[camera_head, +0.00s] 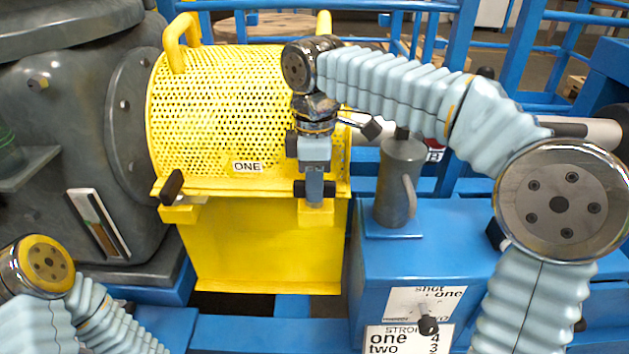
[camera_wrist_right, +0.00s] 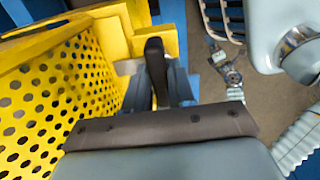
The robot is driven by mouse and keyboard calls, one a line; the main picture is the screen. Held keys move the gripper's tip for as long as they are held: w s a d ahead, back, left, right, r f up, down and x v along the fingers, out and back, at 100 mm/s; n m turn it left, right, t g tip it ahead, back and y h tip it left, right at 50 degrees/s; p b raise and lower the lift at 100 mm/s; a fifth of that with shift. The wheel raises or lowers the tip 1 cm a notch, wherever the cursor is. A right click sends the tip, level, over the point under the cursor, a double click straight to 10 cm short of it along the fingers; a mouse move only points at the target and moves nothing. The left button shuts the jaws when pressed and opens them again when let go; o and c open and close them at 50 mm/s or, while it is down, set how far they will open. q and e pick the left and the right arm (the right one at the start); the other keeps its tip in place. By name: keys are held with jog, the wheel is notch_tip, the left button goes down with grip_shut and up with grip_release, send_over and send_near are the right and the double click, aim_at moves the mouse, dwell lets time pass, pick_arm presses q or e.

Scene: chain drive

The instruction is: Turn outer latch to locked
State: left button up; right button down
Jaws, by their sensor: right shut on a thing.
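A yellow perforated guard (camera_head: 235,115) marked ONE covers the drive in the middle of the head view; it fills the left of the right wrist view (camera_wrist_right: 50,95). A latch with a black handle (camera_head: 172,185) sits tilted on the guard's front left corner. My right gripper (camera_head: 316,187) points down at the front right corner and is shut on the black handle of the latch there (camera_wrist_right: 154,52). The fingers hide part of this latch in the head view. My left arm shows at the lower left, but its gripper is out of view.
A large grey machine housing (camera_head: 60,130) stands left of the guard. A grey can-shaped part (camera_head: 402,180) with a handle stands on a blue box (camera_head: 440,235) to the right, close to my right arm. Blue railings (camera_head: 455,60) run behind.

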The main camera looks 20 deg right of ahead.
jog(key=c, duration=1)
grip_release()
jog(key=shift+c, duration=0.2)
jog(key=shift+r, duration=0.1)
notch_tip(320, 180, up, 12)
